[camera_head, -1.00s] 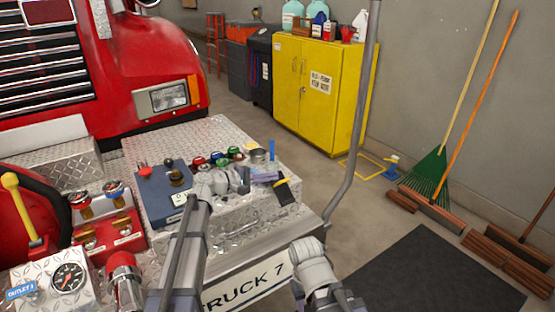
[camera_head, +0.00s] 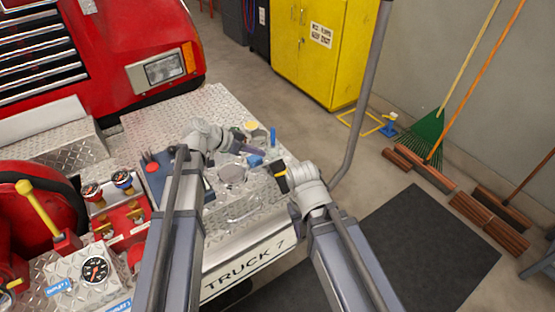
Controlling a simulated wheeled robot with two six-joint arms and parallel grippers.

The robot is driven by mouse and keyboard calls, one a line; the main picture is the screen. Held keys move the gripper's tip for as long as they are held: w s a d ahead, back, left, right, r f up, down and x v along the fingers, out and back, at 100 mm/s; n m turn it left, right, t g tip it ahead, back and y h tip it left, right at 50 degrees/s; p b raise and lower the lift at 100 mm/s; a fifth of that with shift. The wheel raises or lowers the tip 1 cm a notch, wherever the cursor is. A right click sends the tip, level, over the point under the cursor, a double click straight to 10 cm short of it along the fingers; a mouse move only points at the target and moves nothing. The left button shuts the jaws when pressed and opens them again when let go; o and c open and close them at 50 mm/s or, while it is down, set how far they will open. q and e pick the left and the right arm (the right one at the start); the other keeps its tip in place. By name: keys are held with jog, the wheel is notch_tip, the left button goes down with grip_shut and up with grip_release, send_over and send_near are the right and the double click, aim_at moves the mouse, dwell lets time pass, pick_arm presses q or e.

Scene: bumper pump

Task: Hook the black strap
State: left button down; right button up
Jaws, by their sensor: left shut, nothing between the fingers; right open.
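My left gripper (camera_head: 246,144) is shut and empty, over the bumper top behind and left of the strap, near a small blue piece (camera_head: 255,161). No hook for the strap can be made out.
A blue upright piece (camera_head: 273,136) and a yellow-topped round part (camera_head: 251,126) stand behind. Red valves and gauges (camera_head: 122,181) crowd the left. A grey pole (camera_head: 357,110) rises at the right. A yellow cabinet (camera_head: 318,60) stands beyond; the floor between is mostly clear.

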pick_arm(q)
jog(key=b, duration=0.7)
send_over(280, 167)
jog(key=s, duration=0.4)
notch_tip(280, 167, down, 7)
jog(key=shift+s+f, duration=0.1)
jog(key=shift+f, duration=0.1)
jog(key=shift+s+f+b, duration=0.2)
jog(key=shift+f+b, duration=0.7)
jog(key=shift+b, duration=0.1)
jog(key=shift+s+d+f+b, duration=0.1)
jog(key=shift+d+f+b, duration=0.05)
jog(key=shift+f+b, duration=0.5)
